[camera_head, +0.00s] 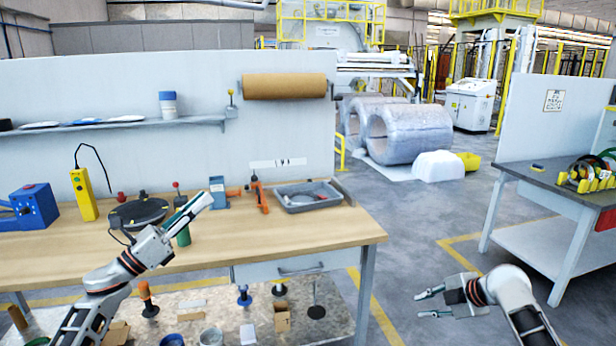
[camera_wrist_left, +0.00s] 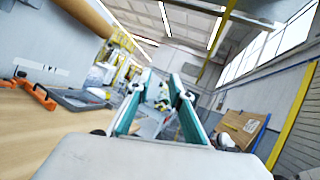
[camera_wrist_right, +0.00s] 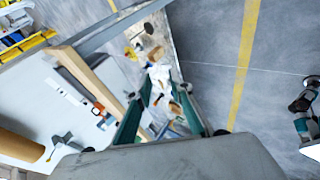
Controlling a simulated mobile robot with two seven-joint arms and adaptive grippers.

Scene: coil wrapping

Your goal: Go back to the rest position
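My left gripper (camera_head: 198,210) is above the wooden workbench, pointing up and to the right. In the left wrist view its two fingers (camera_wrist_left: 160,100) are apart and nothing is held between them. My right gripper (camera_head: 428,302) is low in front of the gap between the workbench and the grey side table, pointing left. Its fingers are apart and empty, and they show also in the right wrist view (camera_wrist_right: 162,105). Both grippers appear clear of any surface.
The wooden workbench (camera_head: 335,230) carries a grey tray (camera_head: 307,195), a yellow box (camera_head: 83,195), a blue vise (camera_head: 30,207) and orange clamps. A brown roll (camera_head: 284,86) hangs above. The grey side table (camera_head: 560,185) stands right. Large wrapped coils (camera_head: 410,133) lie behind. The middle floor is clear.

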